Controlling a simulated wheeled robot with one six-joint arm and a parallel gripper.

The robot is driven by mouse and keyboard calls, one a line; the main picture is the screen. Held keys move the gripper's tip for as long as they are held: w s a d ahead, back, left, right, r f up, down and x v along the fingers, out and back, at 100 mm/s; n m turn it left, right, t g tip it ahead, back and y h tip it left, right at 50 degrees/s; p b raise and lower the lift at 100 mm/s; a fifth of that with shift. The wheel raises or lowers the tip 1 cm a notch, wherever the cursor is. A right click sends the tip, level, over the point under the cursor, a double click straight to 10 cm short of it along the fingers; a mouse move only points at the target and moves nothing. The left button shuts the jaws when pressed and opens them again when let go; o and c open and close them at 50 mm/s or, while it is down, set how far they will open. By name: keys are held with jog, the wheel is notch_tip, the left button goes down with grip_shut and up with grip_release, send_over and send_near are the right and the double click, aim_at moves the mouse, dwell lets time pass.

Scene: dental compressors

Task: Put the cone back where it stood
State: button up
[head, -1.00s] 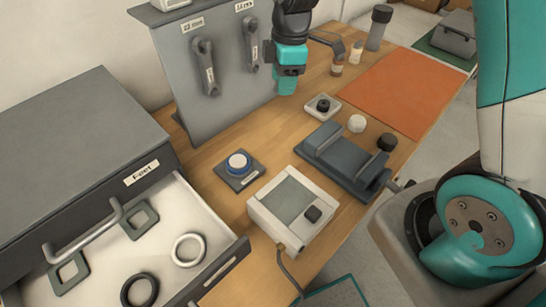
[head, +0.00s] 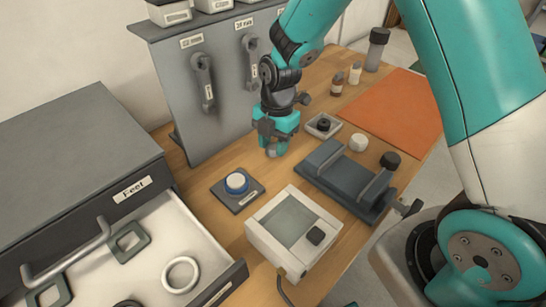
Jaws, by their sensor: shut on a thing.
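My gripper (head: 273,146) points down over the wooden bench, in front of the grey upright panel and beyond the blue-and-white round piece. It is shut on a small greyish thing at its fingertips, taken to be the cone (head: 276,151). The fingers hide most of it, and its shape cannot be made out. The blue-and-white round piece (head: 237,182) sits on a dark square pad (head: 252,198). A white tray (head: 336,129) with a black part in it is right of the gripper.
A grey panel (head: 215,125) with hanging wrenches stands behind. A dark clamp-like fixture (head: 340,178), a white box with a screen (head: 289,214), a white knob (head: 358,142) and a black knob (head: 390,160) stand right. An open drawer (head: 150,240) juts at front left. The orange mat (head: 395,112) is clear.

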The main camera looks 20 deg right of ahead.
aim_at(273, 168)
jog(key=shift+f, duration=2.85)
jog(key=shift+f, duration=0.2)
jog(key=o, duration=1)
jog(key=shift+r, duration=0.1)
jog(key=shift+r, duration=0.1)
